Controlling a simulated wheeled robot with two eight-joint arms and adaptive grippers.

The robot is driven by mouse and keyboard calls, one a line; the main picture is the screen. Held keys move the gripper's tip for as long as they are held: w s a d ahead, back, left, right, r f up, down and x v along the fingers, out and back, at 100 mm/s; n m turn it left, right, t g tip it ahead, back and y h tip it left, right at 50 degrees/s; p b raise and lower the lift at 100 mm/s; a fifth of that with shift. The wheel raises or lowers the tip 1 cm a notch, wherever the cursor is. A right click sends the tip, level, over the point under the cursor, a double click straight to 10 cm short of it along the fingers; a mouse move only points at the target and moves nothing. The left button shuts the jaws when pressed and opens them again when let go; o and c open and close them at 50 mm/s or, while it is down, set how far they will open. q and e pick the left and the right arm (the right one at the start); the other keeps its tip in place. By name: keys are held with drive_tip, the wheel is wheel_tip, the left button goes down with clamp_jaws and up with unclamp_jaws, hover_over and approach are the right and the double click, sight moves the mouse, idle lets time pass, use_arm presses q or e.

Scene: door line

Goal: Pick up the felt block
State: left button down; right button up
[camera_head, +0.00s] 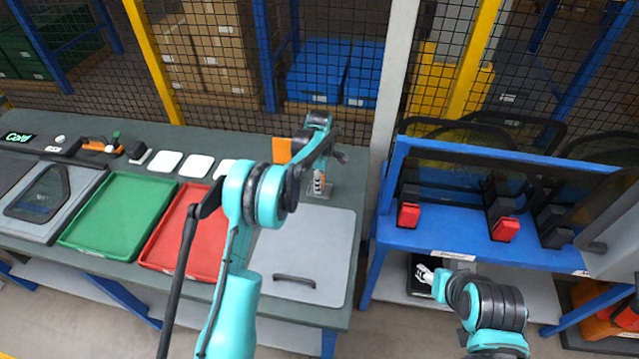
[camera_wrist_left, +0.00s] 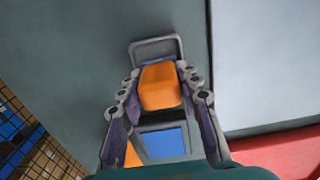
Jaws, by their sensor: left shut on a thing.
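An orange block (camera_wrist_left: 160,87), which I take to be the felt block, sits between the two fingers of my left gripper (camera_wrist_left: 161,95) in the left wrist view. The fingers touch its sides, and the gripper is shut on it. A grey frame-like piece (camera_wrist_left: 155,47) shows just beyond the block. In the head view my left gripper (camera_head: 321,168) is over the back right of the green-grey bench, and the block is not clear there. I cannot tell if the block is lifted.
The bench holds a green tray (camera_head: 118,213), a red tray (camera_head: 180,245), white square pads (camera_head: 199,166) and a pale grey panel with a dark handle (camera_head: 335,245). An orange piece (camera_head: 281,150) stands behind my left arm. A blue rack (camera_head: 470,235) stands right; mesh fencing closes the back.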

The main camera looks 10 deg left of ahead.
use_arm(q)
drive_tip(key=shift+r, duration=0.5)
drive_tip(key=r, duration=0.2)
drive_tip(key=d+r+p, duration=0.1)
drive_tip(key=r, duration=0.1)
drive_tip(key=shift+s+p, duration=0.2)
drive_tip(key=shift+p, duration=0.1)
drive_tip(key=s+d+r+p, duration=0.1)
drive_tip(key=s+d+r, duration=0.4)
drive_tip(key=d, duration=0.4)
drive_tip(key=shift+s+r+p, duration=0.25)
drive_tip(key=shift+r+p, duration=0.15)
drive_tip(key=shift+r, duration=0.1)
drive_tip(key=c, duration=2.1)
unclamp_jaws()
drive_tip(key=shift+o, duration=0.2)
